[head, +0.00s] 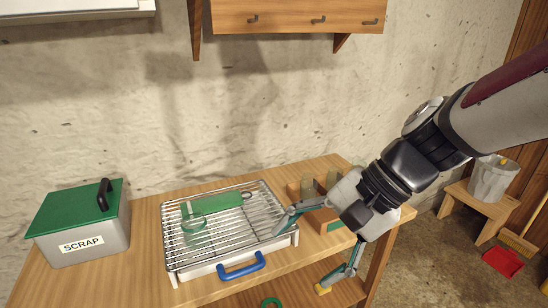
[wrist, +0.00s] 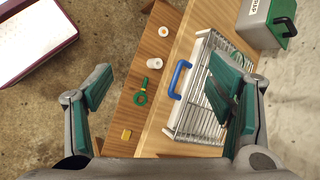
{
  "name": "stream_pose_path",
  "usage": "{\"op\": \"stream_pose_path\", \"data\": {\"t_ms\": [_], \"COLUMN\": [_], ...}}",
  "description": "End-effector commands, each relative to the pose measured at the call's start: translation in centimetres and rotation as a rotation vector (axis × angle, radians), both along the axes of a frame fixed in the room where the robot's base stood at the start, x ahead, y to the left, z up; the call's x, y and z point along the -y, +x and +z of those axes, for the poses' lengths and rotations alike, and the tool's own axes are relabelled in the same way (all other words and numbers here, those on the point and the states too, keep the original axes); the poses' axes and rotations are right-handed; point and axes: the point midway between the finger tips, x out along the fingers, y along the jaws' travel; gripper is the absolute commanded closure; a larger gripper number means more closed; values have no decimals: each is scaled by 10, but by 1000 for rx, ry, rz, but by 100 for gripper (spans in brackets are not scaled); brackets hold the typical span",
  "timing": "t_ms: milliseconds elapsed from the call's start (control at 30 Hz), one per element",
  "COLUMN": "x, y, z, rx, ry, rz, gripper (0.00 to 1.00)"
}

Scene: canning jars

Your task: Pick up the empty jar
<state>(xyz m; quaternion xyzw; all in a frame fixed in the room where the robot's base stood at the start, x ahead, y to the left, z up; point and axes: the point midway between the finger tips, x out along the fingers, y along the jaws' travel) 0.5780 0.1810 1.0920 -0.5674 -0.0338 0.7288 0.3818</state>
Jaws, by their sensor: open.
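A clear, green-tinted glass jar (head: 194,228) stands on the wire rack of a metal tray (head: 174,268), toward its left side. It looks empty. A flat green piece (head: 222,203) lies on the rack just behind and right of it. My gripper (head: 303,258) is open and empty, right of the tray and apart from the jar, at the bench's front right. In the wrist view, my gripper (wrist: 163,98) has its fingers spread wide. The right finger covers part of the tray (wrist: 182,118) there, and I cannot make out the jar clearly.
A wooden holder (head: 296,192) with jars is partly behind my gripper. A green-lidded SCRAP bin (head: 92,236) stands left of the tray. The tray has a blue handle (head: 241,267) in front.

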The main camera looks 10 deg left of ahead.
Motion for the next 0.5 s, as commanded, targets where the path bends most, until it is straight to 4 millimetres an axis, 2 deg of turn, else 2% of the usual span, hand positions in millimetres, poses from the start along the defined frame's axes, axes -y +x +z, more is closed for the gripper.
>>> {"op": "stream_pose_path", "data": {"t_ms": [33,100,300,500], "x": [-17,-39,-96,-131], "y": [14,31,87,138], "z": [-11,-19,-47,-77], "rx": [-75,-170,-455,-698], "ry": [60,144,373,549], "rz": [-42,-111,-322,-519], "gripper": [25,25,25,25]}}
